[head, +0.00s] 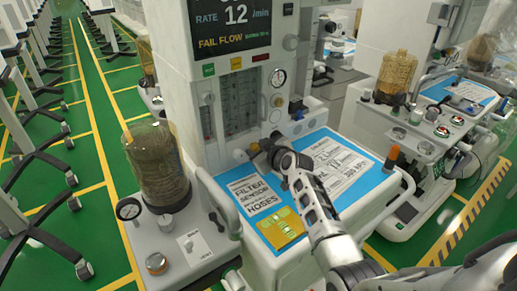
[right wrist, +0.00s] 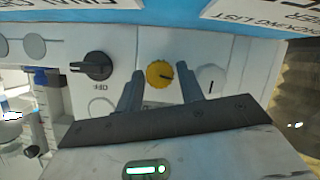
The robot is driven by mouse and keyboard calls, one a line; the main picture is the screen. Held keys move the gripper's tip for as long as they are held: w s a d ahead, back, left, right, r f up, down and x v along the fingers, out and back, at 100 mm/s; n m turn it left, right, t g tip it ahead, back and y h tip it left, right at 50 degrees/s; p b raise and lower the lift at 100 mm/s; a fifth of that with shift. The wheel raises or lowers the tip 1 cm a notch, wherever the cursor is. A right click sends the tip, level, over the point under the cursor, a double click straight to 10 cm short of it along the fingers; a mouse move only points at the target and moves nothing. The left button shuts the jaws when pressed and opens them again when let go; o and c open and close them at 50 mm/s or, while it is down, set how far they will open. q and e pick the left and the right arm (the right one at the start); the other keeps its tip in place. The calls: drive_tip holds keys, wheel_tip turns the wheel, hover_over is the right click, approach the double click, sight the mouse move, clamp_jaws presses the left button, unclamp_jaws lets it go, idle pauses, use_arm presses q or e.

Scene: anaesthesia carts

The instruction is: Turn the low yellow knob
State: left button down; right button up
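The yellow knob (right wrist: 159,74) shows in the right wrist view on a pale panel, with a dark pointer mark on its face. My right gripper (right wrist: 160,78) is open, with one dark finger on each side of the knob and a visible gap to each finger. Whether the fingertips reach to the knob's depth I cannot tell. My left gripper is not in view.
A black knob (right wrist: 97,65) beside an upside-down OFF label is left of the fingers in the wrist view. A brown canister (head: 157,165) stands left; a second cart (head: 440,125) stands right.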

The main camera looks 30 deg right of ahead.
drive_tip(key=c, duration=0.7)
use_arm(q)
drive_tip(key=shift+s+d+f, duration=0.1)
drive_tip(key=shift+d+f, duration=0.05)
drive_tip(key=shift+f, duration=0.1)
